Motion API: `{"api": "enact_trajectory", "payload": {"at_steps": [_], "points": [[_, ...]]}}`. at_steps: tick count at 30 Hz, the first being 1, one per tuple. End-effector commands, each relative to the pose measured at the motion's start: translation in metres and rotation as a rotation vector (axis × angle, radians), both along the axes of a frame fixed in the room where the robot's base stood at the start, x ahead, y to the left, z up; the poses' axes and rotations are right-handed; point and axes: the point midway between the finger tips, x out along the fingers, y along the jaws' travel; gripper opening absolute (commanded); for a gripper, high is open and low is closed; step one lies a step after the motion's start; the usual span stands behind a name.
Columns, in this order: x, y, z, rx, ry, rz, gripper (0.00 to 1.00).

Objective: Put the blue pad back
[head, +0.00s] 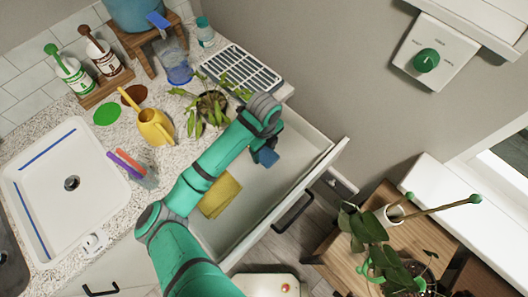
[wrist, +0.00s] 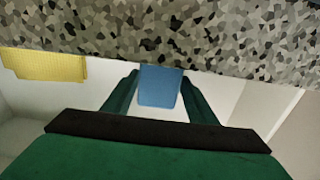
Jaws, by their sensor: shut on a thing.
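The blue pad (head: 268,157) hangs at the end of my arm, over the open drawer in the head view. In the wrist view the blue pad (wrist: 160,88) sits between the two green fingers of my gripper (wrist: 160,76), which is shut on it. The head view shows my gripper (head: 269,143) only partly, behind my arm. The open white drawer (head: 305,172) lies beneath it. I cannot tell whether the pad touches the drawer floor.
A yellow cloth (head: 220,198) lies in the drawer. The speckled counter edge (wrist: 160,40) crosses the wrist view close to the fingertips. A trailing plant (head: 211,106), a yellow watering can (head: 154,126), a green disc (head: 107,114) and a grey rack (head: 241,73) stand on the counter.

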Motion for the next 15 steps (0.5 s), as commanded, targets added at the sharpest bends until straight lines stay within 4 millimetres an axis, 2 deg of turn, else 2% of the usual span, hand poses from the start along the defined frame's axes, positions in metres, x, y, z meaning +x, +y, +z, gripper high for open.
{"api": "enact_trajectory", "payload": {"at_steps": [5, 15], "points": [[0.000, 0.000, -0.015, -0.001, 0.000, 0.002, 0.28], [0.000, 0.006, -0.017, 0.001, -0.001, 0.010, 0.28]]}}
